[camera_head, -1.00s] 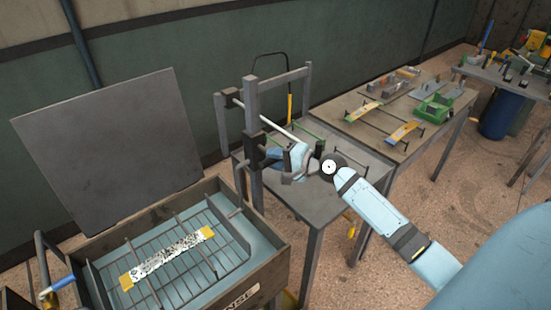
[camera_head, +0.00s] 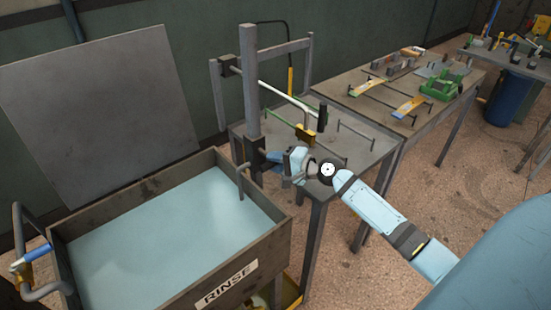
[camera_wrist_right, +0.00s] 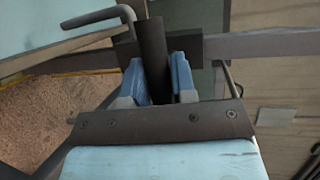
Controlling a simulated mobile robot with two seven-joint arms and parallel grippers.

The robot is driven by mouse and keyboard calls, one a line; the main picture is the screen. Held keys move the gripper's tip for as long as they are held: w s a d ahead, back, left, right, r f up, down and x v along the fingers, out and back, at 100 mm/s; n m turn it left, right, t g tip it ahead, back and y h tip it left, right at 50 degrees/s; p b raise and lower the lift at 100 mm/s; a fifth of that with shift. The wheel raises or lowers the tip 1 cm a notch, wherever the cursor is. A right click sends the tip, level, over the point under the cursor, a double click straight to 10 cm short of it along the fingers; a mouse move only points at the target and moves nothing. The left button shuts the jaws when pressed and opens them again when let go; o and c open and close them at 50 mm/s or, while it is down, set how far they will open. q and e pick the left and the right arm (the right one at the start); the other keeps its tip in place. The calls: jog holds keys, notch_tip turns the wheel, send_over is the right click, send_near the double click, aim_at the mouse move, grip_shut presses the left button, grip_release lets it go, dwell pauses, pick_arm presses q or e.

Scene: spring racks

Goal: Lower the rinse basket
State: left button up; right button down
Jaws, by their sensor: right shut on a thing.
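The rinse tank (camera_head: 190,268) at lower left bears a RINSE label and holds pale blue liquid (camera_head: 165,240). No basket shows above the liquid; its surface looks opaque and unbroken. A bent grey rod (camera_head: 240,178) reaches over the tank's right corner beside the upright post (camera_head: 250,90). A dark block (camera_head: 256,157) sits low on this post. My right gripper (camera_head: 280,158) is at the block, and the right wrist view shows its blue fingers (camera_wrist_right: 158,80) shut on a dark upright handle (camera_wrist_right: 152,50). The bent rod also shows there (camera_wrist_right: 100,17). My left gripper is out of view.
A large grey panel (camera_head: 95,100) stands behind the tank. A pale bar ends in a black grip (camera_head: 322,117) over the small table (camera_head: 360,150). A longer bench (camera_head: 375,120) with racks stands beyond. A blue-handled item (camera_head: 30,257) is at far left.

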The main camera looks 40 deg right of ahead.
notch_tip(320, 180, down, 2)
jog(key=shift+f+b, duration=0.1)
jog(key=shift+b, duration=0.3)
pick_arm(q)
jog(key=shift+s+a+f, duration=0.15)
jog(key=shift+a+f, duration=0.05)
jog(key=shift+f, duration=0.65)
pick_arm(e)
jog(key=shift+s+a, duration=0.1)
jog(key=shift+f, duration=0.1)
jog(key=c, duration=1)
grip_release()
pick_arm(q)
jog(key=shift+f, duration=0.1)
pick_arm(e)
jog(key=shift+o, duration=0.2)
pick_arm(q)
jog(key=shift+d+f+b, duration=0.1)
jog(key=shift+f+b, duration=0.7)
jog(key=shift+b, duration=0.4)
pick_arm(e)
jog(key=v, duration=1.3)
jog(key=shift+s+d+r, duration=0.25)
jog(key=shift+d, duration=0.05)
